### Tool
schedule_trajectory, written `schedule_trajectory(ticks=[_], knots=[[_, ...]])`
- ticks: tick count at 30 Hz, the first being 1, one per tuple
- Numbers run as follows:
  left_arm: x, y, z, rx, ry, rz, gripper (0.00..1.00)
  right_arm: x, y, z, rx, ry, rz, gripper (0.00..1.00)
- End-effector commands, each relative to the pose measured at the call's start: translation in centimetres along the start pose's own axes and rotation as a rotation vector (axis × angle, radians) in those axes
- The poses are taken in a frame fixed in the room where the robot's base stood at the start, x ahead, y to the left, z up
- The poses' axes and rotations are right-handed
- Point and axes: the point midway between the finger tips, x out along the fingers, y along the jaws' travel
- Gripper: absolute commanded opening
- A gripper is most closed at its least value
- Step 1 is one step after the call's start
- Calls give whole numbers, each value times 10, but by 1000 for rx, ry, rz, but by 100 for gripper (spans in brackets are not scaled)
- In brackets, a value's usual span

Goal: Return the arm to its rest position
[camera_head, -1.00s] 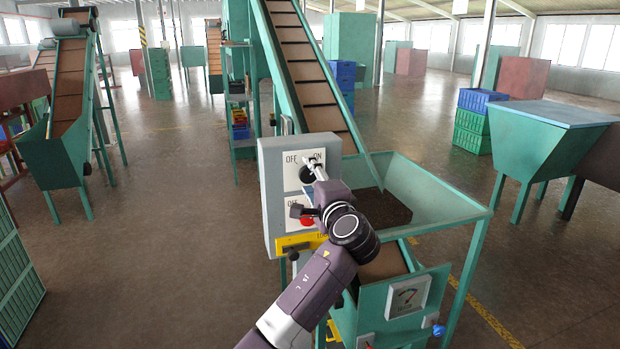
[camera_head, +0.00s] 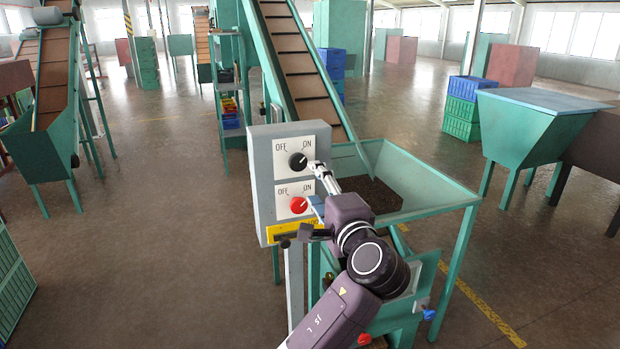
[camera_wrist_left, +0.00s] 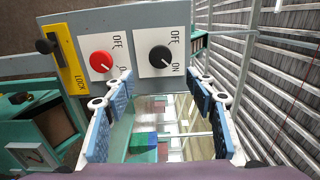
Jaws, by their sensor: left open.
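My left gripper (camera_head: 316,185) is in front of the right edge of a grey control box (camera_head: 261,190). Its blue-padded fingers are spread apart and empty in the left wrist view (camera_wrist_left: 160,105). The black knob (camera_head: 297,161) sits on the upper OFF/ON plate, its white mark toward ON. The red knob (camera_head: 299,205) sits on the lower plate, its mark also toward the upper right. Both the black knob (camera_wrist_left: 160,56) and the red knob (camera_wrist_left: 102,61) show in the left wrist view, clear of the fingers. My right gripper is not in view.
A green hopper (camera_head: 430,180) with dark material stands right behind my arm, below an inclined conveyor (camera_head: 297,62). A yellow LOCK plate (camera_head: 285,231) is under the knobs. Open floor (camera_head: 160,240) lies to the left.

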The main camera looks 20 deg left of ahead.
Motion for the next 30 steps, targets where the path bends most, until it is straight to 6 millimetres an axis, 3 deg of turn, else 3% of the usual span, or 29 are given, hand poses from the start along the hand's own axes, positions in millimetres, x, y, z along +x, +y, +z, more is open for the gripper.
schedule_trajectory(ticks=[12,16,20,25,30], knots=[[-6,1,0,1,-1,1,51,0,0,0,0,0,0,40],[-1,25,-5,13,18,31,51,2,0,0,0,0,0,40],[10,97,-17,39,69,125,51,6,-1,0,0,0,0,40],[13,227,-26,51,149,305,51,12,-1,1,0,0,0,40],[-5,357,-16,24,199,499,51,18,-1,2,1,0,-1,40]])
